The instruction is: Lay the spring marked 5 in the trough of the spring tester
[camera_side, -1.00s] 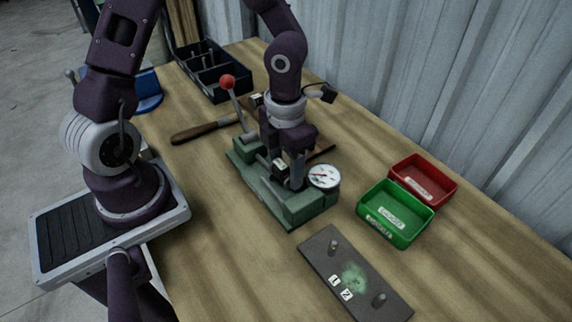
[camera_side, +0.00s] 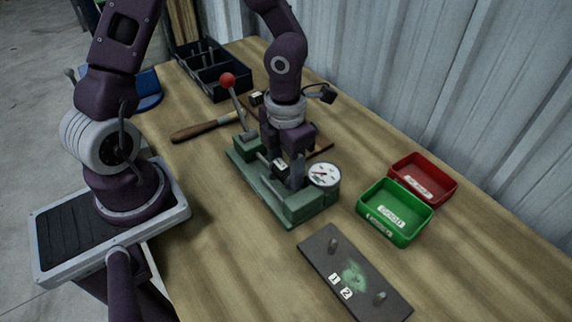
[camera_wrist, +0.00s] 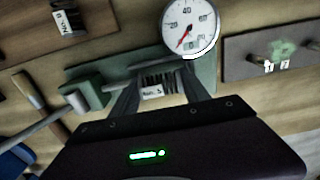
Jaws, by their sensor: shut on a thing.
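The green spring tester (camera_side: 310,208) stands mid-bench with a round dial (camera_side: 323,175) and a red-knobbed lever (camera_side: 228,81). My gripper (camera_side: 287,172) points down over its middle. In the wrist view, my gripper (camera_wrist: 160,90) is shut on a dark coil spring (camera_wrist: 158,79) with a white tag (camera_wrist: 152,91), whose small print seems to end in 5. The spring lies level, at the trough, between the tester's rod side and dial side. The fingers hide much of the trough, and I cannot tell whether the spring touches its floor.
A plate with pegs (camera_side: 350,270), a green tray (camera_side: 396,212) and a red tray (camera_side: 424,178) stand to the right. A dark divided bin (camera_side: 212,72) is at the back.

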